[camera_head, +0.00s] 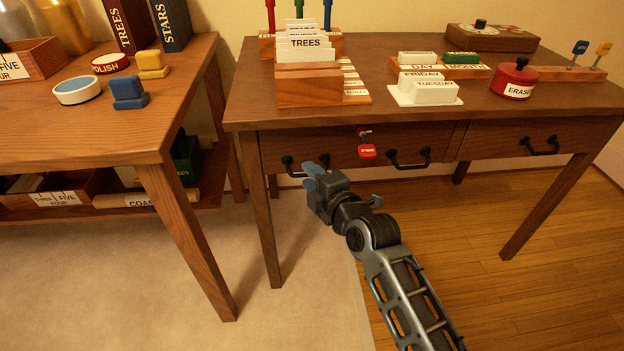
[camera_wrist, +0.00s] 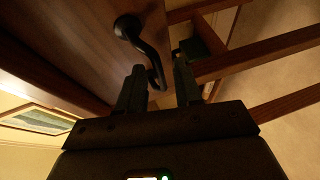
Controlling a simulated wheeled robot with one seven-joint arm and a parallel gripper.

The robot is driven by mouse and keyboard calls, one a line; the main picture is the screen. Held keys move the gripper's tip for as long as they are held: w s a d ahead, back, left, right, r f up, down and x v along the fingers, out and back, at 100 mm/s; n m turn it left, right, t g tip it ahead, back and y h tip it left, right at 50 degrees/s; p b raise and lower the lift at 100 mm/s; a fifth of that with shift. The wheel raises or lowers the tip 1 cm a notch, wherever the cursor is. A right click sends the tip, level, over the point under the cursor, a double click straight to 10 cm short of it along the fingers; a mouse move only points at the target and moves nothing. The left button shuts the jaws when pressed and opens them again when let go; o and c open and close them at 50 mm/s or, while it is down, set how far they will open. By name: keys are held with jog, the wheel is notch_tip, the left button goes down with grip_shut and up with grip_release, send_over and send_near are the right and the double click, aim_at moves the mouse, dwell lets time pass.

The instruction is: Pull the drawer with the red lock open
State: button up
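The wide drawer (camera_head: 330,147) in the front of the right desk is closed, flush with the desk front. A red lock (camera_head: 367,152) hangs at its middle. It has a black left handle (camera_head: 292,167) and a black right handle (camera_head: 410,162). My gripper (camera_head: 314,173) is at the left handle. In the wrist view my gripper (camera_wrist: 160,78) has its two fingers apart, with the lower end of a black handle (camera_wrist: 148,52) showing between or just beyond them. I cannot tell whether they touch it.
A second drawer (camera_head: 510,138) with one black handle (camera_head: 540,147) is to the right, closed. The left table (camera_head: 110,130) stands close by, with a gap between it and the desk. A card box (camera_head: 310,90) and a red eraser pot (camera_head: 515,80) stand on the desktop. Floor in front is clear.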

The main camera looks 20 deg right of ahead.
jog(key=shift+c, duration=0.4)
grip_shut()
dwell(1.1)
